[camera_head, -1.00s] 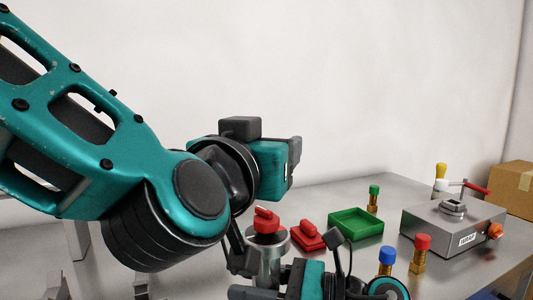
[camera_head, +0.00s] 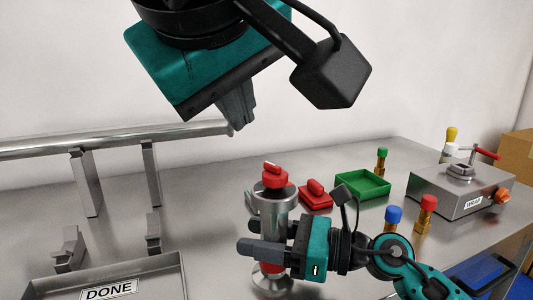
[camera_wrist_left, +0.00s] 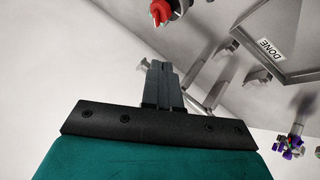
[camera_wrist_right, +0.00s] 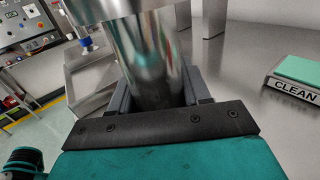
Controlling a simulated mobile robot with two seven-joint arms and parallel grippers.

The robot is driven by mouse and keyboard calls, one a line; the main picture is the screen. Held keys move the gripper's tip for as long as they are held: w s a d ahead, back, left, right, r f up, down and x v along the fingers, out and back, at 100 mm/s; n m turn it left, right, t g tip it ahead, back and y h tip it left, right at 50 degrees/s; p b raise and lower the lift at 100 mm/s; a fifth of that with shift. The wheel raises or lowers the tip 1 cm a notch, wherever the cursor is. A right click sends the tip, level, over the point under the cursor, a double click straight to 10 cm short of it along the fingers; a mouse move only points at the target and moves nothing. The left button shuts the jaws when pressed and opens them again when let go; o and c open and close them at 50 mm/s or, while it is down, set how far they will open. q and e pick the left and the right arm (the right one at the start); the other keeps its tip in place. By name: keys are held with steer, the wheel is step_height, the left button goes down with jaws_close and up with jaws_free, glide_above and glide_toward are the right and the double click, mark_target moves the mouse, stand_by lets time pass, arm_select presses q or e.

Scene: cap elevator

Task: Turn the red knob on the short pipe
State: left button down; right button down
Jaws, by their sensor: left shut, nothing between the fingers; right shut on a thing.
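The short pipe (camera_head: 275,215) is a shiny metal cylinder standing upright on the bench, with a red band low on it. The red knob (camera_head: 274,177) sits on its top, and also shows at the top edge of the left wrist view (camera_wrist_left: 160,11). My left gripper (camera_head: 238,118) is shut and empty, above and slightly left of the knob, apart from it. My right gripper (camera_head: 258,238) is shut around the pipe's body below the knob. The pipe fills the middle of the right wrist view (camera_wrist_right: 150,50), between the fingers.
A red block (camera_head: 315,200), a green tray (camera_head: 362,185) and blue-topped (camera_head: 393,216) and red-topped (camera_head: 426,215) brass pieces stand to the right. A grey box with a red lever (camera_head: 455,198) stands farther right. A long horizontal pipe (camera_head: 100,143) and the DONE tray (camera_head: 40,285) are left.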

arm_select(q)
steer(key=s+a+g, duration=0.2)
glide_toward(274, 175)
steer(key=w+a+f, duration=0.2)
steer(key=a+f, duration=0.3)
steer(key=shift+h, duration=0.3)
steer(key=w+d, duration=0.3)
steer(key=shift+d+r, duration=0.1)
steer(key=shift+r, duration=0.05)
